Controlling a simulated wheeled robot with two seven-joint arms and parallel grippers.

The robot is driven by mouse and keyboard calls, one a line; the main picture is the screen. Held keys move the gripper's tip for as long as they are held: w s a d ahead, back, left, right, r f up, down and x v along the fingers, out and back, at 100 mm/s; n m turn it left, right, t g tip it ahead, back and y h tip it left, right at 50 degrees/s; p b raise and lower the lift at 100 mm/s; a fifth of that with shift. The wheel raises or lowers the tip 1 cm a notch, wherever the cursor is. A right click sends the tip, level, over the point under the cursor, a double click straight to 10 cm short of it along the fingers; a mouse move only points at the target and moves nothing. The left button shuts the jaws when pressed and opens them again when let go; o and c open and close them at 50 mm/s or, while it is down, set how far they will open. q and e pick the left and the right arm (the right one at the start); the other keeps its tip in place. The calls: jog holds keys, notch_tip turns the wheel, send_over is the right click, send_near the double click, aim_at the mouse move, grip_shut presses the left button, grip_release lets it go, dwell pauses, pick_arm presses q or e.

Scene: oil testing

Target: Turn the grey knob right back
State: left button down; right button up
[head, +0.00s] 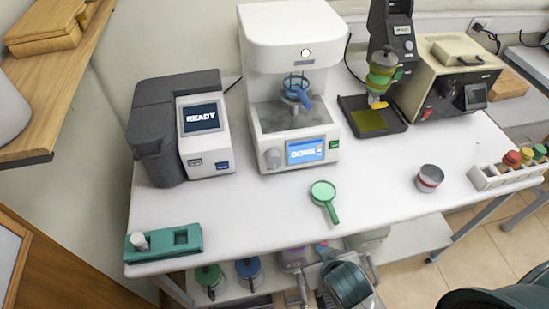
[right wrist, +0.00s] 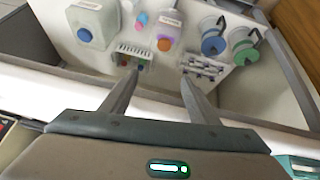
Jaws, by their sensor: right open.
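The grey knob (head: 273,157) is on the lower left front of the white machine (head: 290,22), beside its blue screen (head: 307,151), which seems to read DONE. Which way the knob is turned is too small to tell. My right gripper (head: 335,278) is low at the front edge of the table, well apart from the knob. In the right wrist view its two fingers (right wrist: 154,88) are spread, with nothing between them, above the lower shelf. The knob is not in the right wrist view. My left gripper is not in view.
The white table (head: 250,215) is mostly clear in front of the machine. A READY device (head: 155,110) stands left. A teal holder (head: 163,243) is at front left. Several lidded containers stand on the lower shelf (right wrist: 195,100).

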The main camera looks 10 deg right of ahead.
aim_at(274, 161)
jog(key=shift+m+t, duration=0.4)
jog(key=shift+t, duration=0.3)
jog(key=r, duration=0.8)
jog(key=shift+w+a+r+p, duration=0.2)
jog(key=shift+w+p, duration=0.05)
jog(key=shift+p, duration=0.15)
jog(key=w+a+r+m+t, duration=0.1)
jog(key=w+a+r+t, duration=0.2)
jog(key=r, duration=0.3)
jog(key=w+a+r+m+t, duration=0.1)
jog(key=w+a+r+t, duration=0.2)
jog(key=r, duration=0.3)
jog(key=shift+w+a+r, duration=0.15)
jog(key=shift+w+a, duration=0.35)
jog(key=shift+w, duration=0.1)
jog(key=shift+w, duration=0.1)
jog(key=p+x, duration=0.5)
jog(key=x, duration=1.1)
jog(key=shift+w+a, duration=0.1)
jog(key=shift+a, duration=0.05)
jog(key=shift+w+f, duration=0.4)
jog(key=shift+w, duration=0.05)
